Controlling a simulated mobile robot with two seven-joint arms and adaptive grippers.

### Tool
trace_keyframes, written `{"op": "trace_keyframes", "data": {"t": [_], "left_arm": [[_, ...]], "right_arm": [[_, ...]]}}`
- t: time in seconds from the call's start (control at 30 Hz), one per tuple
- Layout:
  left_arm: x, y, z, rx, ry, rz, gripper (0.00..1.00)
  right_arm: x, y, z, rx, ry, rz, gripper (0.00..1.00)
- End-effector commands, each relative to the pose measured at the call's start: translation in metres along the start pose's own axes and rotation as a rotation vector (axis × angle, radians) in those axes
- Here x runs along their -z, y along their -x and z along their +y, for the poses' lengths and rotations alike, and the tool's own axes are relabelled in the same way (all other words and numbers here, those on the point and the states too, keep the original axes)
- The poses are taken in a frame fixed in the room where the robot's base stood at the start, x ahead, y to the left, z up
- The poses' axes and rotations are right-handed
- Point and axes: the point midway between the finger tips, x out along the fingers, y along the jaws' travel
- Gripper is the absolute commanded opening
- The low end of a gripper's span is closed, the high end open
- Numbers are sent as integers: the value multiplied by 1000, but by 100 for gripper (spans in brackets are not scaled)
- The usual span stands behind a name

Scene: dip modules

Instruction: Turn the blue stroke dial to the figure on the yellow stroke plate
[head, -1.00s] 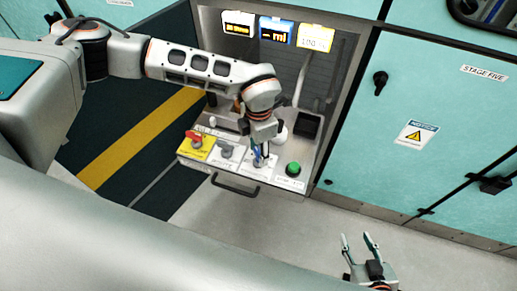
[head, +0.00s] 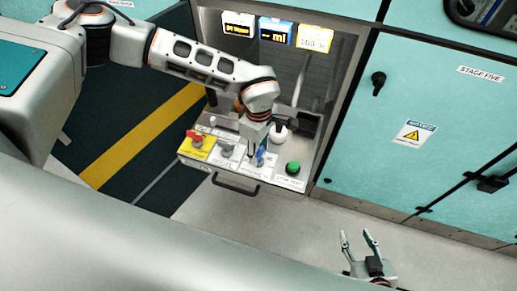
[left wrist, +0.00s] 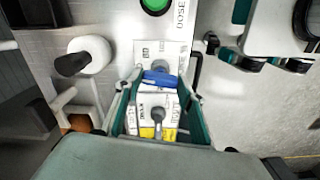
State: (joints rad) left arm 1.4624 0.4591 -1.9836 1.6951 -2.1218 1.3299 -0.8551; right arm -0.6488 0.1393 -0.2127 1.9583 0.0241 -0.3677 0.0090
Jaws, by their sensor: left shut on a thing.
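The blue stroke dial (head: 260,159) sits on a white label plate on the sloped control panel, with its handle visible between my left fingertips. It also shows in the left wrist view (left wrist: 160,78), where the blue handle lies crosswise between the fingers. My left gripper (head: 256,154) reaches down from above and is shut on the dial; the wrist view shows its fingers (left wrist: 160,84) on either side. The yellow plate (head: 316,39) hangs at the top right of the panel; its figure is too small to read surely. My right gripper (head: 359,243) is open and empty, low above the floor.
A red knob on a yellow base (head: 195,139) and a grey knob (head: 226,150) stand left of the dial. A green button (head: 292,168) is to its right, a white round knob (head: 278,134) behind. A dark handle (head: 235,187) runs along the panel front.

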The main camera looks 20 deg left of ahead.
Motion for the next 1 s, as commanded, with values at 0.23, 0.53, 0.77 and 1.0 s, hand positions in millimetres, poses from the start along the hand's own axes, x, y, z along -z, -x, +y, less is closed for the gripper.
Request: {"op": "trace_keyframes", "data": {"t": [0.23,0.53,0.77,1.0], "left_arm": [[0,2,1,-3,-234,0,17],[0,2,1,-3,-520,0,17],[0,2,1,-3,-738,1,17],[0,2,2,-3,-965,2,17]], "right_arm": [[4,2,1,-1,0,4,40],[8,3,2,-2,0,9,40],[10,4,2,-2,0,9,40],[11,5,2,-2,1,8,40]]}}
